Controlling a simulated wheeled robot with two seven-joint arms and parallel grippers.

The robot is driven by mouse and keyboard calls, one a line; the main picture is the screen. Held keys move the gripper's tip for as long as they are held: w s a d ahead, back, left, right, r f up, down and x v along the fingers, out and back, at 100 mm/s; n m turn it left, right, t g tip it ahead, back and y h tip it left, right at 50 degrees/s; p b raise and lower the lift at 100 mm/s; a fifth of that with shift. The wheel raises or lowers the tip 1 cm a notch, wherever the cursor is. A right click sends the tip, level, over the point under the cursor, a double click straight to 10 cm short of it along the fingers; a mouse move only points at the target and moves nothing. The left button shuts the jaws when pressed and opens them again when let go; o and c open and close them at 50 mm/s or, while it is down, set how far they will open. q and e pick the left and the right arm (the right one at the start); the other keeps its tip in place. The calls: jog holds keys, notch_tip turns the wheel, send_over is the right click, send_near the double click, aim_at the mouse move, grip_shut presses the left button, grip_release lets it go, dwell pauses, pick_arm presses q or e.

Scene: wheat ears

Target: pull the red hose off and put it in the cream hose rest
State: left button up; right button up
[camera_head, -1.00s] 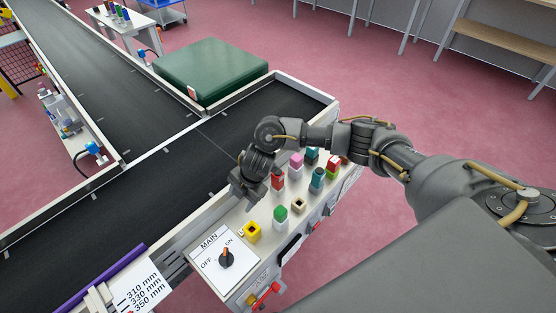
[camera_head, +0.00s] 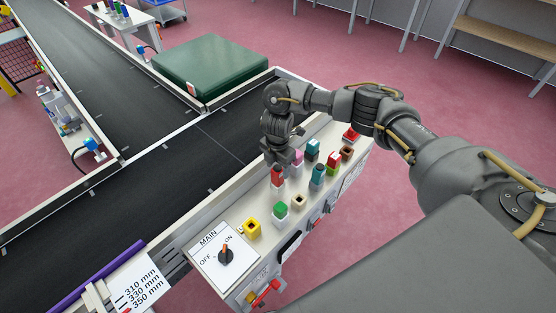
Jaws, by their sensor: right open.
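A red hose piece (camera_head: 278,174) stands upright in a pale base on the white panel. Another red piece (camera_head: 350,134) sits at the panel's far right end; I cannot tell for sure which one is the task's hose. A cream square holder (camera_head: 298,201) with a dark hole, which looks like the hose rest, is to the right of and nearer than the first red piece, and it is empty. My right gripper (camera_head: 282,158) is open and points down just above the first red piece; whether the fingers touch it is unclear. My left gripper is out of view.
On the same panel (camera_head: 240,205) stand green (camera_head: 280,210), yellow (camera_head: 252,228), teal (camera_head: 317,173) and pink pieces close around. A MAIN switch (camera_head: 225,255) is at the near end. The dark conveyor (camera_head: 120,205) runs behind, with a green box (camera_head: 208,68) beyond.

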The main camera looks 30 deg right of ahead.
aim_at(277, 177)
notch_tip(277, 177, down, 6)
jog(key=shift+r, duration=0.1)
dwell(0.4)
grip_shut()
dwell(0.4)
jog(key=shift+r+p, duration=0.65)
jog(key=shift+p, duration=0.15)
